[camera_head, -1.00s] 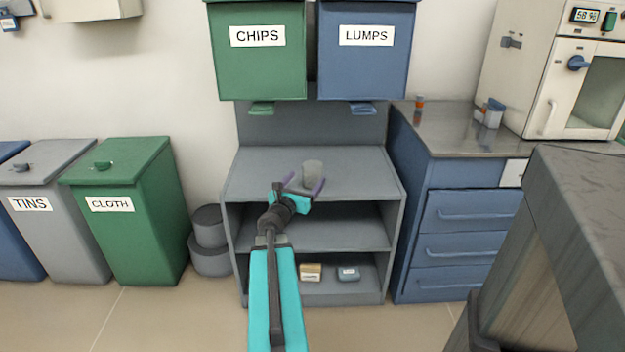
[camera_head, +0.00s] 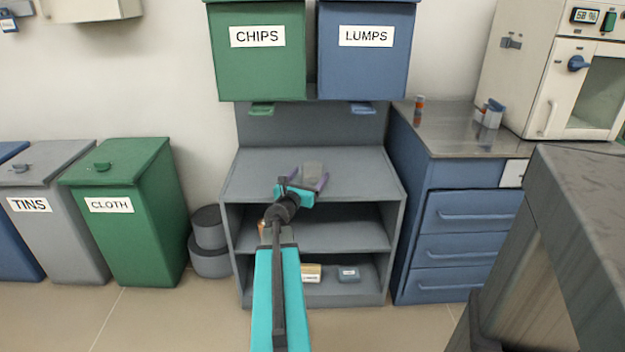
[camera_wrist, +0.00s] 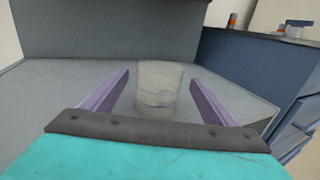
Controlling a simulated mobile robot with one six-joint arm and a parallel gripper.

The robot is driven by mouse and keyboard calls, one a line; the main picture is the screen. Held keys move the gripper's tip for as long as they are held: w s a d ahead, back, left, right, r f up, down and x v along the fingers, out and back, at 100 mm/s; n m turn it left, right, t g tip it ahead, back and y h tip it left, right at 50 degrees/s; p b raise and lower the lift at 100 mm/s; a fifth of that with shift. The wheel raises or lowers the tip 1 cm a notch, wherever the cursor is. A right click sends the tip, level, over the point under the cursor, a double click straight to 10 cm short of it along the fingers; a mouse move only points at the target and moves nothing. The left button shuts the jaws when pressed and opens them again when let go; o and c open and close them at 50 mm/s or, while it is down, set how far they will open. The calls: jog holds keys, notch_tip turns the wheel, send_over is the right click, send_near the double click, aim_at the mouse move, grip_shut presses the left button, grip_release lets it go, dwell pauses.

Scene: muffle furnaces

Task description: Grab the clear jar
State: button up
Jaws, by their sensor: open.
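The clear jar (camera_head: 312,172) stands upright on the grey top shelf of the rack (camera_head: 255,170). My gripper (camera_head: 308,180) is open around the jar, with a gap to each finger. In the wrist view the gripper (camera_wrist: 157,92) hides the jar's lowest part or comes close to it; I cannot tell whether anything touches.
A green CHIPS bin (camera_head: 257,60) and a blue LUMPS bin (camera_head: 365,60) hang above the shelf. Two small boxes lie on the lowest shelf. A blue drawer cabinet (camera_head: 465,215) stands at the right. The top shelf around the jar is clear.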

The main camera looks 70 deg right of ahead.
aim_at(316, 166)
jog(key=shift+d, duration=1.9)
jog(key=shift+f, duration=0.1)
jog(key=c, duration=1.1)
